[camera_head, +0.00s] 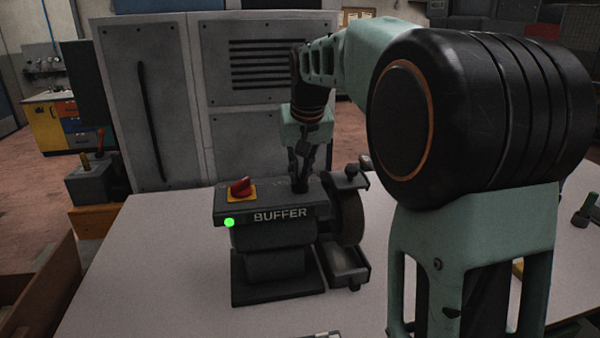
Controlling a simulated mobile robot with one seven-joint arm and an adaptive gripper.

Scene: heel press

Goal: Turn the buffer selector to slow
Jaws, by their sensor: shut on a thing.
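The grey buffer (275,262) stands on the table, with the word BUFFER on its front. A red knob on a yellow plate (241,189) sits at the left of its top. My gripper (300,180) points down at the right part of the top, shut on a small dark knob (299,187), which looks like the selector. The fingers and the dark surface hide most of that knob, so I cannot read its setting or any marks. A green light (229,222) glows at the buffer's front left corner.
The buffing wheel (350,215) is at the buffer's right, close to my gripper. The pale table top (150,270) is clear at the left. A grey cabinet (165,100) stands behind the table. My arm covers much of the right side.

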